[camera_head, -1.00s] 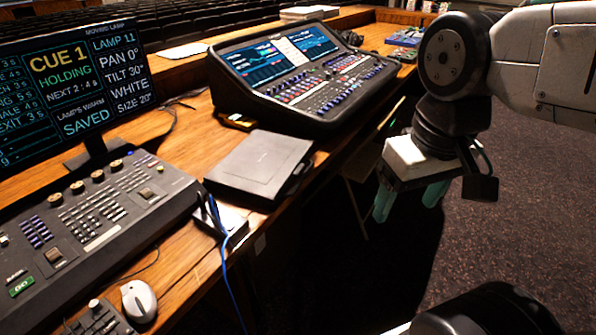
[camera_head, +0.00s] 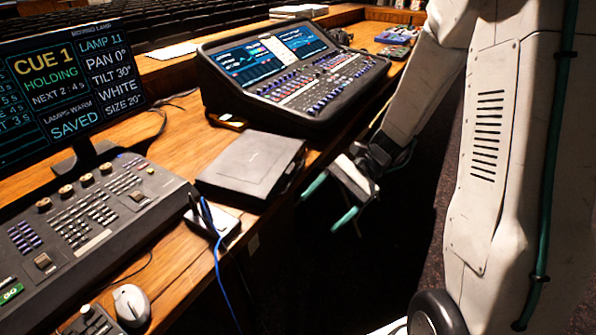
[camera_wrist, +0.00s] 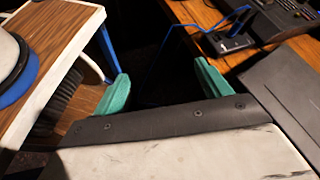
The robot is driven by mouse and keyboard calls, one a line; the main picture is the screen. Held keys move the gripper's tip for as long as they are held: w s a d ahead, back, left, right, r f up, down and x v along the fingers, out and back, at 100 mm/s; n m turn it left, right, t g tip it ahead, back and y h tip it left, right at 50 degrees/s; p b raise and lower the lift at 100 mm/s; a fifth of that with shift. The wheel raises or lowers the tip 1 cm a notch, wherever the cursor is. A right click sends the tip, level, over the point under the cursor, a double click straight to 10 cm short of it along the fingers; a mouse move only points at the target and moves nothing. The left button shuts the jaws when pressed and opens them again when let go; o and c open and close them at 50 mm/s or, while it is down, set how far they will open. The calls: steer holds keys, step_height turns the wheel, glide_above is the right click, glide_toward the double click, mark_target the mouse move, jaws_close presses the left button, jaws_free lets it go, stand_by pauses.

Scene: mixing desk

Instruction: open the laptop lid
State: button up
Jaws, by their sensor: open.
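The laptop (camera_head: 252,166) is a dark, flat, closed slab on the wooden desk, between the lighting console and the mixing desk. Its near edge lies close to the desk's front edge. My gripper (camera_head: 330,203) is just off the desk's front edge, to the right of the laptop, with its two green fingers apart and nothing between them. In the wrist view my gripper (camera_wrist: 160,88) shows both green fingertips spread, and the dark laptop (camera_wrist: 288,88) shows at the right edge. The fingers do not touch the laptop.
The mixing desk (camera_head: 290,80) stands behind the laptop. The lighting console (camera_head: 85,225), a monitor (camera_head: 70,85) and a white mouse (camera_head: 131,304) are at left. A small box (camera_head: 212,222) with a blue cable (camera_head: 222,275) sits at the desk edge. Open floor lies in front.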

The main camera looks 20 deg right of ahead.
steer(key=w+d+f+m+t+y, duration=0.2)
steer(key=w+f+m+t+y, duration=0.1)
steer(key=w+f+m+t, duration=0.5)
steer(key=m+t+h, duration=0.2)
steer(key=m+t, duration=0.5)
glide_toward(293, 169)
steer(key=w, duration=0.1)
steer(key=x, duration=0.7)
steer(key=shift+w+a+f, duration=0.1)
steer(key=shift+a+f, duration=0.1)
steer(key=shift+a, duration=0.25)
steer(key=c, duration=1.4)
steer(key=shift+r, duration=0.15)
